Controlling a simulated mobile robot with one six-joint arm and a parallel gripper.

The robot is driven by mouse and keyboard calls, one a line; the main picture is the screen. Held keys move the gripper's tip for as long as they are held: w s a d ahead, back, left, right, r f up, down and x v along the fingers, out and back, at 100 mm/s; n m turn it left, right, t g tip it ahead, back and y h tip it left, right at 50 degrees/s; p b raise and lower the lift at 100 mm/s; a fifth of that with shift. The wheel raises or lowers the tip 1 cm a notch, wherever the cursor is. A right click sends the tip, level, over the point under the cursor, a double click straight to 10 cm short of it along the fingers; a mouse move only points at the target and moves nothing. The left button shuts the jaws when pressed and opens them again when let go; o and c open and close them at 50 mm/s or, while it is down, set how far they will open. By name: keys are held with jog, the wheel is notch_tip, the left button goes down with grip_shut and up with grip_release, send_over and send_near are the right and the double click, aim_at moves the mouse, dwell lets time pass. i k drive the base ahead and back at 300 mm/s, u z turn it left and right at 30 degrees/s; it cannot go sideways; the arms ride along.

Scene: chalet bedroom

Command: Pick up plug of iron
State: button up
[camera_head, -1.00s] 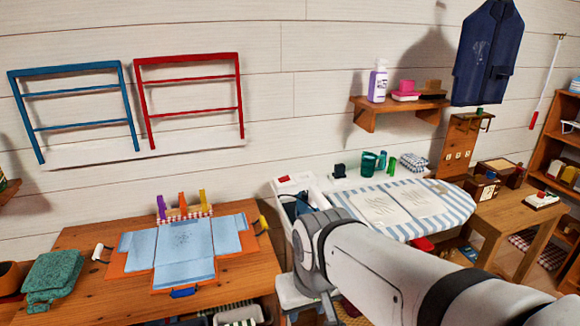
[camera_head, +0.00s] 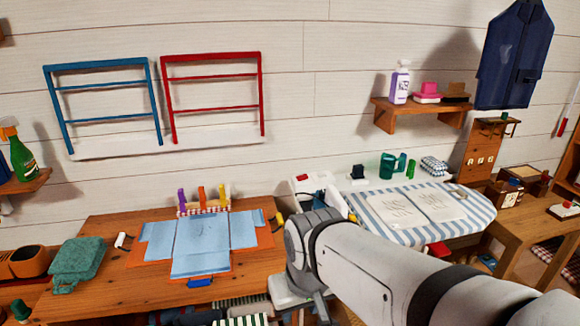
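A small black object (camera_head: 357,174), which may be the plug, stands on the white surface behind the ironing board. It is too small to make out pins or a cord. A dark blue shape, perhaps the iron (camera_head: 331,199), sits in a white holder (camera_head: 302,187) with a red part on its rim, partly hidden by my arm. My arm reaches in from the lower right and bends down in front of the holder. Its end points down between the wooden table and the ironing board. I cannot make out my gripper's fingers.
A striped ironing board (camera_head: 470,212) with pale sheets lies right of the holder. A wooden table (camera_head: 110,275) with a folding board and blue cloth (camera_head: 203,242) is at left. A shelf (camera_head: 415,112) hangs above.

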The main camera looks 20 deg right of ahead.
aim_at(358, 172)
jog(key=u, duration=1.95)
jog(key=k, duration=1.55)
jog(key=z, duration=2.05)
jog(key=i, duration=1.65)
jog(key=z, duration=0.1)
